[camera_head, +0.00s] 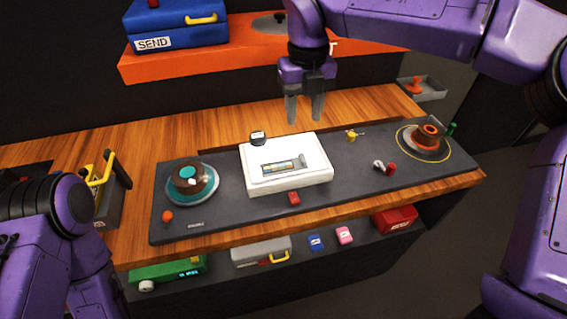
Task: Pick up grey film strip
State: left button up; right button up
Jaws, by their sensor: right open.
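A small strip-like piece, grey with yellowish and bluish parts, which looks like the grey film strip (283,166), lies on top of the white box (262,185) in the middle of the dark panel. My right gripper (304,118) points down above and behind the white box, with its two grey fingers apart and nothing between them. It is clear of the strip. My left arm shows at the left edge, but its gripper is out of view.
A round teal-and-brown device (192,182) stands left on the panel (228,215), and an orange-and-brown one (428,135) stands right. A small dark gadget (258,138) touches or nearly touches the box's back edge. An orange shelf (210,61) holds a blue SEND case (177,24).

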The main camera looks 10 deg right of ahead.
jog(key=f, duration=0.1)
send_over(303, 157)
jog(key=w, duration=0.1)
jog(key=f, duration=0.5)
jog(key=shift+a, duration=0.25)
jog(key=f, duration=0.2)
jog(key=f+p, duration=0.1)
jog(key=s+f, duration=0.1)
jog(key=f, duration=0.1)
jog(key=shift+d+f, duration=0.25)
jog(key=shift+f, duration=0.05)
jog(key=shift+w+f, duration=0.1)
jog(key=shift+f, duration=0.05)
pick_arm(q)
jog(key=shift+w+d+r, duration=0.1)
jog(key=shift+w+r, duration=0.15)
jog(key=shift+r, duration=0.1)
pick_arm(e)
grip_shut()
